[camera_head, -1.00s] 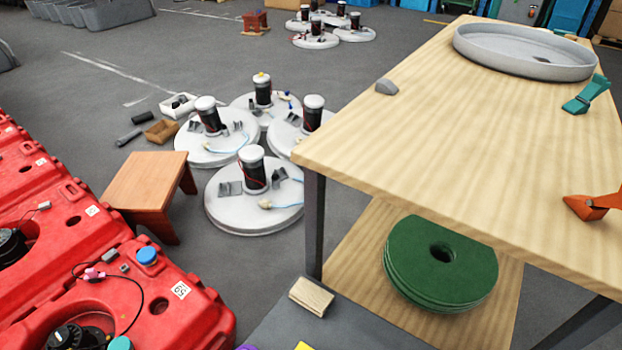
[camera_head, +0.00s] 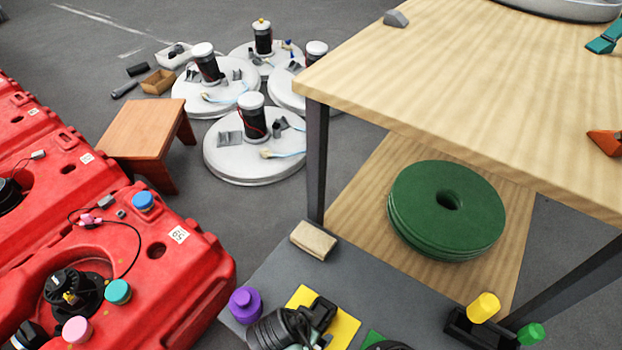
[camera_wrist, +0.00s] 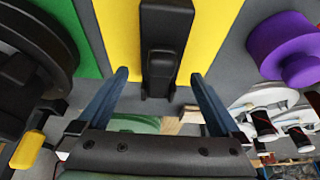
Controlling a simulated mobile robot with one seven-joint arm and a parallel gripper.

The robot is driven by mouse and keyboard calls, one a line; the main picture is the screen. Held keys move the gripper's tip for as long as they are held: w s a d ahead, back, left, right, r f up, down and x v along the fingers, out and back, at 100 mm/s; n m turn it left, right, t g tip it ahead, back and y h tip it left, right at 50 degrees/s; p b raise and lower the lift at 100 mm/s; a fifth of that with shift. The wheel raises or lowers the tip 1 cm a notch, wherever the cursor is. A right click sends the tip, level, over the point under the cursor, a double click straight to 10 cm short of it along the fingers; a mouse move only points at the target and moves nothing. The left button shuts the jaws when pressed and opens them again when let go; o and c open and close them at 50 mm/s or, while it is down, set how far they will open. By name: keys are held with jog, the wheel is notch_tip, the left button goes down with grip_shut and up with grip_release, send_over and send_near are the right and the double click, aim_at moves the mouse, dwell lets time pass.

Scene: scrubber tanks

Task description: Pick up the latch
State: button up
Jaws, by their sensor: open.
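The latch (camera_wrist: 166,35) is a black piece with a narrow tongue, lying on a yellow mat (camera_wrist: 119,30) in the wrist view. My gripper (camera_wrist: 159,75) is open, its two blue fingers apart on either side of the latch's narrow end. Nothing is held, and I cannot tell how far the fingertips are from the mat. In the head view a black piece that looks like the latch (camera_head: 322,312) lies on the yellow mat (camera_head: 345,332). A dark ribbed shape beside it hides part of it. I cannot clearly make out my gripper there.
A purple knob (camera_head: 245,305) stands beside the yellow mat on the grey surface (camera_head: 275,278). A wooden block (camera_head: 313,240) lies behind. A green mat with a black round part (camera_wrist: 28,55) is on the other side. Red tanks (camera_head: 190,275) and a wooden table (camera_head: 450,80) flank the area.

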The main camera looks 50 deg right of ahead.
jog(key=shift+b+x, duration=0.3)
jog(key=shift+x, duration=0.8)
jog(key=shift+r, duration=0.1)
grip_shut()
